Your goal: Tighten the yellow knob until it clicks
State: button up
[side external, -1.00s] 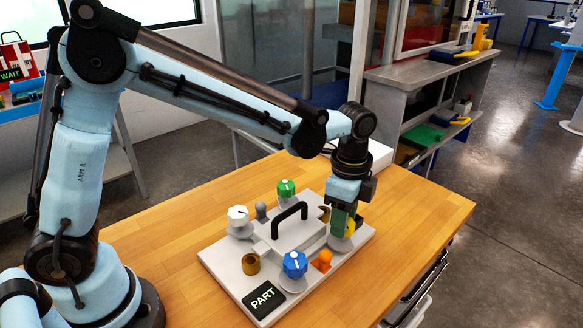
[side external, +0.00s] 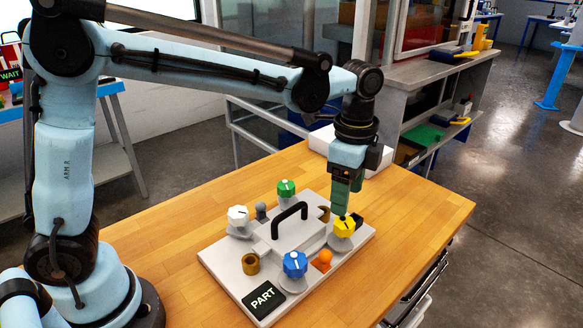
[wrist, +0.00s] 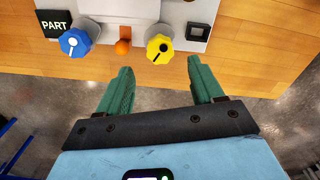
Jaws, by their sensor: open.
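The yellow knob (side external: 344,226) stands upright on a grey round base at the right side of the grey plate (side external: 228,262). In the wrist view the yellow knob (wrist: 159,48) shows a dark pointer line on its top. My gripper (side external: 343,212) is just above the yellow knob in the side view, with its green fingers pointing down. In the wrist view my gripper (wrist: 160,68) has its fingers spread apart, with nothing between them. The knob lies ahead of the fingertips there, and I see no contact.
A blue knob (side external: 295,264), an orange ball-topped part (side external: 325,257), a white knob (side external: 238,216) and a green knob (side external: 286,188) stand on the plate. A black handle (side external: 289,212) rises at its middle.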

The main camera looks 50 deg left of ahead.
aim_at(339, 221)
notch_tip(339, 221, up, 6)
jog(key=shift+f, duration=0.15)
jog(key=shift+a, duration=0.1)
dwell(0.5)
jog(key=s+a+f+n+t, duration=0.2)
jog(key=s+a+n+t, duration=0.1)
jog(key=s+a+n, duration=0.3)
jog(key=s+a+f+n+t, duration=0.3)
jog(key=s+a+n, duration=0.3)
jog(key=n, duration=0.2)
jog(key=shift+a+f+t, duration=0.3)
jog(key=shift+t, duration=0.3)
